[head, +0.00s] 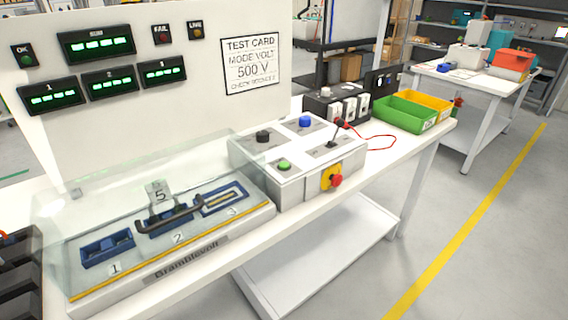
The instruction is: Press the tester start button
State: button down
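The tester's grey control box (300,160) stands on the white bench to the right of the test bay. No label naming a start button is readable. A clear cover (75,215) is down over the blue nests 1, 2 and 3; a tag marked 5 (158,192) shows at nest 2. My gripper is not in view.
The upright panel has lit green displays (97,45), dim OK, FAIL and LIVE lamps, and a test card reading 500 V (250,63). Green (405,114) and yellow bins and a black box with white switches sit farther right. Floor right of the bench is clear.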

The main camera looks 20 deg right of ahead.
aim_at(283, 165)
jog(key=i+j, duration=0.25)
jog(key=j, duration=0.15)
jog(key=i+j, duration=0.2)
jog(key=j, duration=0.2)
jog(key=i+j+z, duration=0.1)
jog(key=i+j, duration=0.15)
jog(key=j, duration=0.15)
jog(key=i+j, duration=0.2)
jog(key=j, duration=0.25)
